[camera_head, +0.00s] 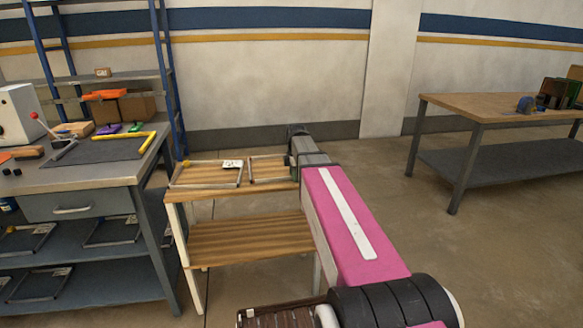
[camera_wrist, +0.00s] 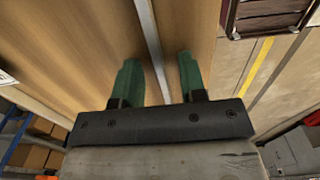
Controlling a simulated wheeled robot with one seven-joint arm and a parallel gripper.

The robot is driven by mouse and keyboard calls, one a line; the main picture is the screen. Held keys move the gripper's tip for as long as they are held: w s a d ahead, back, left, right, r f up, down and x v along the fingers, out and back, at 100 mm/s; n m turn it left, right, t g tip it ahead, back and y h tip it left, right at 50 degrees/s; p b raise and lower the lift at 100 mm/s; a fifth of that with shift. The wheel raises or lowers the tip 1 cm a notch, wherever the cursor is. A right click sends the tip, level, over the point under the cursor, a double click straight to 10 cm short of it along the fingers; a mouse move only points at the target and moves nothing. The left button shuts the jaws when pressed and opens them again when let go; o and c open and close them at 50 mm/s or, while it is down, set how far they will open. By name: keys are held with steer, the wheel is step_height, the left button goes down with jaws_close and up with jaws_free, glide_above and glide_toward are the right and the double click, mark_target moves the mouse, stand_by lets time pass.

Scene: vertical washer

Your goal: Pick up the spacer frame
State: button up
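Two thin grey rectangular spacer frames lie on top of a small wooden table in the head view: a left frame (camera_head: 207,185) with a white tag, and a right frame (camera_head: 251,171) partly hidden by my arm. In the wrist view, my gripper (camera_wrist: 157,62) points at the wooden top with its two green fingers apart. A straight grey bar (camera_wrist: 148,30), seemingly one side of a frame, runs between the fingers with a gap on each side. I cannot tell how far above the wood the fingertips are. The head view hides the fingertips.
The small wooden table (camera_head: 240,237) has a lower shelf. A grey workbench (camera_head: 60,180) with tools stands close on its left, and a blue rack (camera_head: 170,75) behind. Another wooden table (camera_head: 480,104) stands at the right. The floor between is clear.

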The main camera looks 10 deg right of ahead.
jaws_close()
steer(key=shift+r, duration=0.15)
